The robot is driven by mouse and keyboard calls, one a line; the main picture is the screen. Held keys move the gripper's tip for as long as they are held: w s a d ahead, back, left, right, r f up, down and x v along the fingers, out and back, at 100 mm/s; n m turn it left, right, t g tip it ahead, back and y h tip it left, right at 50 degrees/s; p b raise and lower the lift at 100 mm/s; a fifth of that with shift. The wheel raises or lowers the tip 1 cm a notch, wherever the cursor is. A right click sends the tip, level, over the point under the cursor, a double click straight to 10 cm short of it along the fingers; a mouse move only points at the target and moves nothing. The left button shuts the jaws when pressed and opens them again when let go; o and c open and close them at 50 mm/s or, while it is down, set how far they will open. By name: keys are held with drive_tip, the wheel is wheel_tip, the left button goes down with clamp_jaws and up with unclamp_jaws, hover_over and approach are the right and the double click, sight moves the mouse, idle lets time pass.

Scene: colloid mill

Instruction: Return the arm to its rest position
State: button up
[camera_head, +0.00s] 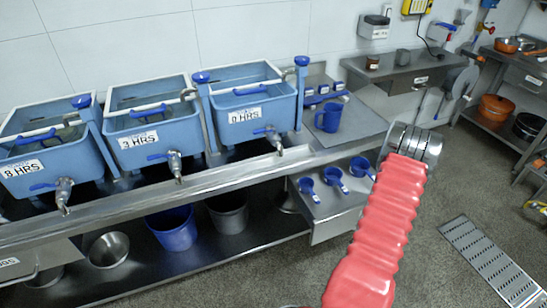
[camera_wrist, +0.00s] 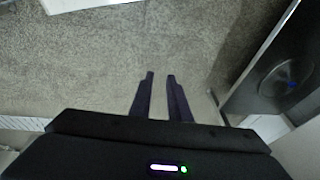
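My arm, in a ribbed red sleeve with a grey metal joint at its upper end, rises from the bottom of the head view right of centre. My gripper itself does not show there. In the wrist view my gripper (camera_wrist: 160,76) has two dark fingers that stand apart, with bare grey floor (camera_wrist: 130,45) seen between and beyond them. Nothing is held between the fingers.
Three blue tanks (camera_head: 152,134) with taps stand on a steel bench at left. A blue jug (camera_head: 329,117) and blue measuring cups (camera_head: 334,176) sit on steps near my arm. A rack with orange pots (camera_head: 495,107) stands right. A floor grate (camera_head: 492,262) lies right.

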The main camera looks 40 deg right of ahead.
drive_tip(key=w+a+r+n+y, duration=0.1)
drive_tip(key=w+a+r+n, duration=0.3)
drive_tip(key=r, duration=0.4)
drive_tip(key=w+a+r+n+y, duration=0.2)
drive_tip(key=w+a+r+n, duration=0.1)
drive_tip(key=w+r, duration=0.4)
drive_tip(key=w+a+r+n+y, duration=0.1)
drive_tip(key=w+a+r+n, duration=0.25)
drive_tip(key=r, duration=0.55)
drive_tip(key=w+a+r+n+t, duration=0.1)
drive_tip(key=a+r+n, duration=0.2)
drive_tip(key=a+r, duration=0.3)
drive_tip(key=w+a+r+n+t, duration=0.1)
drive_tip(key=a+r+n, duration=0.3)
drive_tip(key=r, duration=0.9)
drive_tip(key=a+r+n+t, duration=0.3)
drive_tip(key=a+r, duration=0.6)
drive_tip(key=a, duration=0.1)
drive_tip(key=shift+w+r, duration=0.35)
drive_tip(key=shift+w, duration=0.05)
